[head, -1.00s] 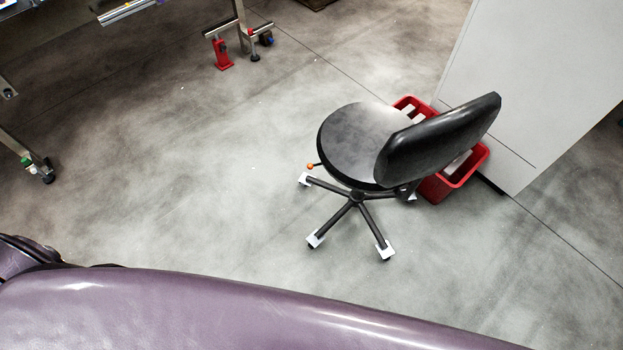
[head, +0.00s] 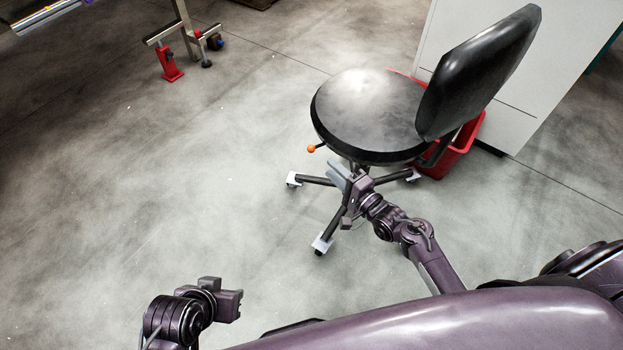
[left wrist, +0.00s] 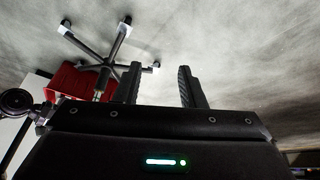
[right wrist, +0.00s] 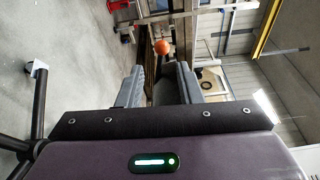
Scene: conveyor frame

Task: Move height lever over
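A black swivel chair (head: 365,105) stands on the floor, its backrest to the right. Its height lever ends in an orange knob (head: 311,149) that sticks out left from under the seat. My right gripper (head: 338,173) is below the seat's front edge, a little right of and below the knob. In the right wrist view, the right gripper (right wrist: 162,78) is open and empty, with the orange knob (right wrist: 162,47) beyond the gap between its fingers. My left gripper (left wrist: 158,82) is open and empty, low at the front left, away from the chair.
A red crate (head: 460,152) stands behind the chair, beside a large light grey cabinet (head: 490,85). A metal frame with a red foot (head: 170,65) is at the upper left. The floor left of the chair is clear.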

